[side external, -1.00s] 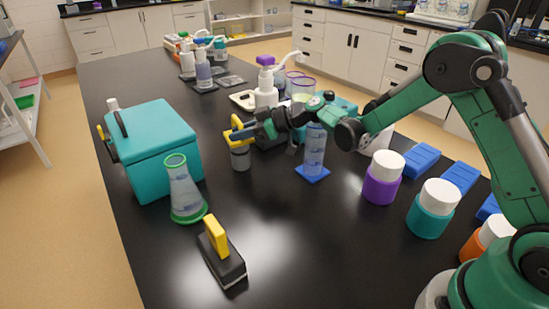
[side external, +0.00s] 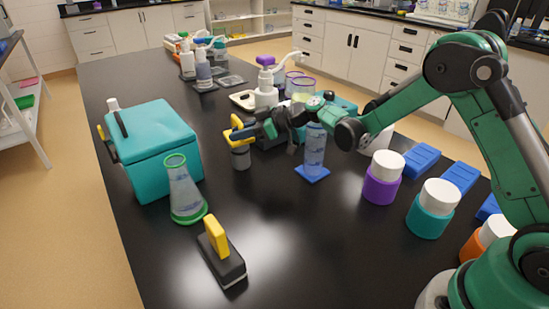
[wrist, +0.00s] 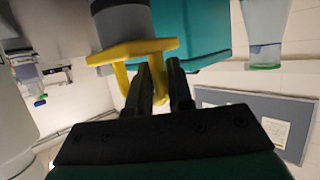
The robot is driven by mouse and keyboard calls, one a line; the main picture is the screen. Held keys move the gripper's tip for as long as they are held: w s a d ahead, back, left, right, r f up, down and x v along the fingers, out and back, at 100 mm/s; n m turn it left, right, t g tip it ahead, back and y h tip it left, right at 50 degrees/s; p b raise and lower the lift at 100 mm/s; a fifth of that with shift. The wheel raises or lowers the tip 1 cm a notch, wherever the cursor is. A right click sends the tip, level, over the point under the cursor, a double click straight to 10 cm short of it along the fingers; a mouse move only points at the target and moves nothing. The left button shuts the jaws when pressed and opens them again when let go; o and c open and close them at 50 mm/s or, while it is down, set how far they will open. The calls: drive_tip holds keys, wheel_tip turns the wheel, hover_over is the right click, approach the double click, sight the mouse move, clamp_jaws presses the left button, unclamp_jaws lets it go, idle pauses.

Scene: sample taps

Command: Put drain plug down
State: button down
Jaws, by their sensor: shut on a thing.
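The drain plug has a grey round body (side external: 240,158) and a yellow handle (side external: 237,122). It is upright in the side view, between the teal box and the blue-based cylinder. My gripper (side external: 244,134) reaches in from the right and is shut on the yellow handle. In the wrist view my two dark fingers (wrist: 162,82) close around part of the yellow handle (wrist: 145,47), with the grey body (wrist: 122,18) beyond it. I cannot tell whether the underside of the plug touches the black bench.
A teal box (side external: 155,150) and a green-rimmed flask (side external: 182,190) stand to the left. A clear cylinder (side external: 314,150) stands close on the right. A black block with a yellow handle (side external: 222,258) lies in front. Bottles (side external: 265,95) stand behind. The front middle bench is clear.

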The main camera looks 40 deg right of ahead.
drive_tip(key=shift+r, duration=0.15)
idle(0.5)
wheel_tip(320, 180, up, 19)
drive_tip(key=s+d+m+t+h, duration=0.3)
drive_tip(key=s+d+m+h, duration=0.2)
drive_tip(key=s, duration=0.6)
drive_tip(key=shift+d+f+m, duration=0.2)
drive_tip(key=shift+d+m, duration=0.1)
drive_tip(key=shift+d, duration=0.15)
drive_tip(key=w+a+r+n+g+y, duration=0.1)
drive_tip(key=w+a+n+y, duration=0.4)
drive_tip(key=w, duration=0.6)
drive_tip(key=shift+a+n+g, duration=0.3)
drive_tip(key=shift+a+g, duration=0.2)
drive_tip(key=shift+g, duration=0.4)
